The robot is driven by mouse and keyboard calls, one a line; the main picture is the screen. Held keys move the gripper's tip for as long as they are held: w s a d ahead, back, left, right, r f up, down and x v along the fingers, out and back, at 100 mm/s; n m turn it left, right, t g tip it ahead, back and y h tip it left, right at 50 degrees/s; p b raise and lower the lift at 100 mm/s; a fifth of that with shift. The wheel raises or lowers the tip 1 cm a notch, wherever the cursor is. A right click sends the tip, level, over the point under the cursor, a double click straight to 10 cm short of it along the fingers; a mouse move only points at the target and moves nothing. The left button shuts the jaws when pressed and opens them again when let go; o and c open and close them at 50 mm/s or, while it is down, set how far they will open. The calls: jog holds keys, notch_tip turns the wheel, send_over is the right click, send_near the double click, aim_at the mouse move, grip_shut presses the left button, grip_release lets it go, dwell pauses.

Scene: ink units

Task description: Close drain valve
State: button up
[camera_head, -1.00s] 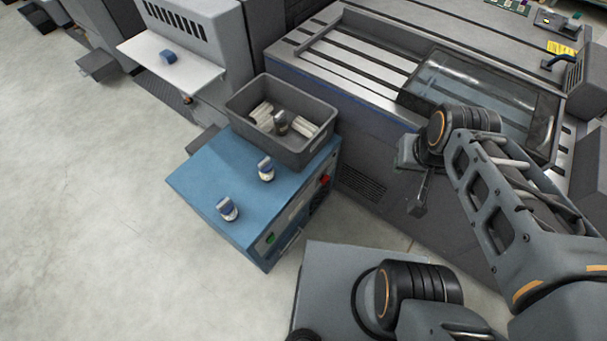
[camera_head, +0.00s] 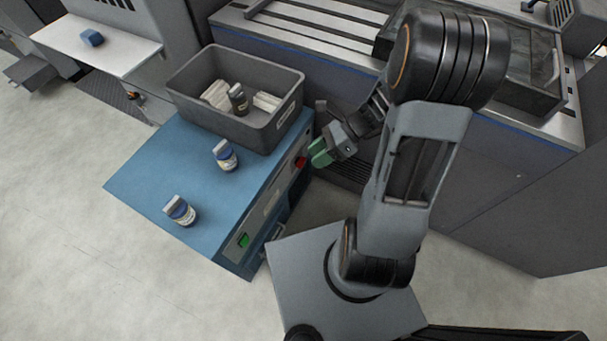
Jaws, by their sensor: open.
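A small red part (camera_head: 301,163), which may be the drain valve's handle, sits on the front face of the blue cabinet (camera_head: 160,165), near its right end. It is too small to tell how it is turned. My gripper (camera_head: 320,152), with green fingers, is just to the right of the red part and close to it. It is open with nothing seen between its fingers. I cannot tell whether a finger touches the red part.
A grey bin (camera_head: 188,103) with several pale items and a dark bottle stands on the cabinet. A green switch (camera_head: 243,240) is on the front. A grey machine (camera_head: 330,65) stands behind.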

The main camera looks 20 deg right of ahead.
jog(key=w+d+f+m+t+y+b, duration=0.2)
jog(key=f+m+t+b, duration=0.1)
jog(key=f+m, duration=0.35)
jog(key=w+d+f+m+t+y+b, duration=0.1)
jog(key=d+f+m+t+y+b, duration=0.15)
jog(key=f+m+b, duration=0.4)
jog(key=m+t+h+b, duration=0.3)
jog(key=m+t, duration=0.5)
jog(key=m, duration=0.3)
send_near(303, 163)
jog(key=b+x, duration=0.1)
jog(key=x, duration=0.2)
jog(key=b+x, duration=0.1)
jog(key=x, duration=0.2)
jog(key=b+x, duration=0.1)
jog(key=x, duration=0.3)
jog(key=shift+w+f, duration=0.15)
jog(key=shift+f, duration=0.25)
jog(key=shift+n, duration=0.3)
jog(key=c, duration=0.6)
